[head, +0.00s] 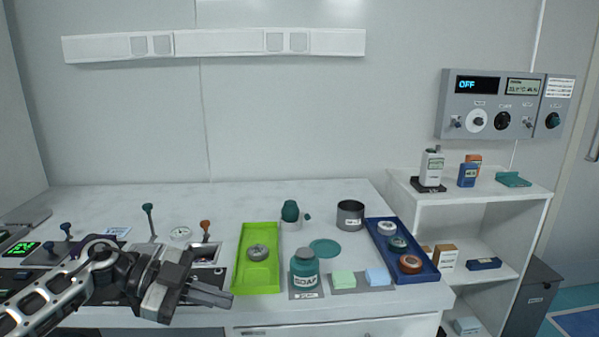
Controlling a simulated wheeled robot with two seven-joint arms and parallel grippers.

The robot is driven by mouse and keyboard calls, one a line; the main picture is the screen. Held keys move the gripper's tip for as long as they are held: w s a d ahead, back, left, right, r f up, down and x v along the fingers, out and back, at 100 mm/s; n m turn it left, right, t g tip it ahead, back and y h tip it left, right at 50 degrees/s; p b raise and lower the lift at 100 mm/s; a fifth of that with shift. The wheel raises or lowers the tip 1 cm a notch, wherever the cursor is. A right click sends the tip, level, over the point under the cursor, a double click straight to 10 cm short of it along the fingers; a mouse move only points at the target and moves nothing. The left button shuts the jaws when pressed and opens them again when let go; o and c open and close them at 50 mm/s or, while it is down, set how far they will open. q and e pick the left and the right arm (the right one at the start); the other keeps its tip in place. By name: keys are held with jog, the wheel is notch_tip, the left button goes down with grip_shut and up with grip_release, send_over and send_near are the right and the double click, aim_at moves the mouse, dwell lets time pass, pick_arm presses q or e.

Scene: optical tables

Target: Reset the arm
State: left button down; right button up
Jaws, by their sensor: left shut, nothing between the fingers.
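My left arm (45,296) comes in from the left over the table's front edge. My left gripper (226,298) is shut and empty, its fingers pointing right. Its fingertips are left of the lower end of the green tray (244,285) and apart from any object, as far as this view shows. My right gripper and right arm do not show.
Levers and a panel sit at the table's left. The green tray holds a grey round part (258,253). A soap bottle (305,268), sponges (344,280), a metal cup (350,214) and a blue tray (424,277) stand to the right. A white shelf (408,184) adjoins. The back of the table (240,195) is clear.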

pick_arm(q)
jog(key=s+d+f+n+t+h, duration=0.35)
jog(key=d+n+t, duration=0.4)
jog(key=t, duration=0.35)
jog(key=s+a+f+n+g+y, duration=0.1)
jog(key=s+a+f+n+y, duration=0.3)
jog(key=s+f+y, duration=0.3)
jog(key=s+a+f+n+y, duration=0.4)
jog(key=s+f+n+y, duration=0.3)
jog(key=s+f, duration=0.3)
notch_tip(320, 180, down, 3)
jog(key=shift+a+g, duration=0.15)
jog(key=shift+g, duration=0.25)
